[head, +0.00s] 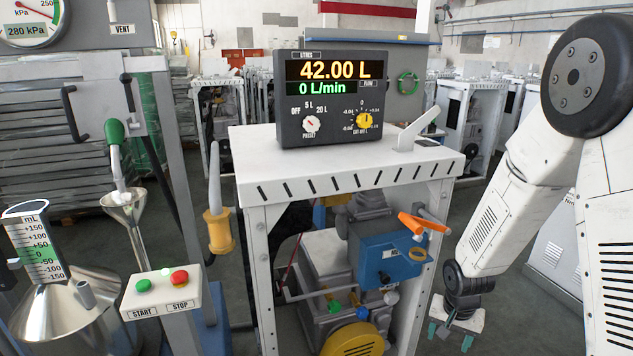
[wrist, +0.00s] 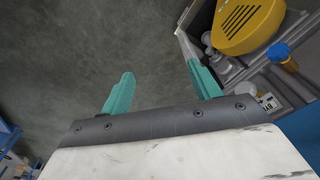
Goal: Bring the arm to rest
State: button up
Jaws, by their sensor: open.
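My gripper (head: 449,335) hangs low at the right of the head view, pointing down beside the front right leg of the white dispenser frame (head: 335,187). In the wrist view its two green fingers (wrist: 162,88) are spread apart with bare floor between them, and nothing is held. The right finger appears close to the frame's leg in that view; I cannot tell whether they touch. My white arm comes down from the upper right and is bent at its elbow.
A display box (head: 333,98) reading 42.00 L stands on the frame. Inside are a blue box (head: 388,262) with an orange lever and a yellow motor cover (head: 353,340). At left are a START/STOP box (head: 162,296) and a metal funnel (head: 125,205). Grey floor (wrist: 60,60) lies open below.

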jog(key=s+a+r+n, duration=0.2)
jog(key=s+r+n, duration=0.1)
jog(key=s+r, duration=1)
jog(key=s+a+r+n, duration=0.3)
jog(key=s+r, duration=0.9)
jog(key=r, duration=0.6)
jog(key=shift+s+r+y, duration=0.3)
jog(key=shift+s, duration=0.05)
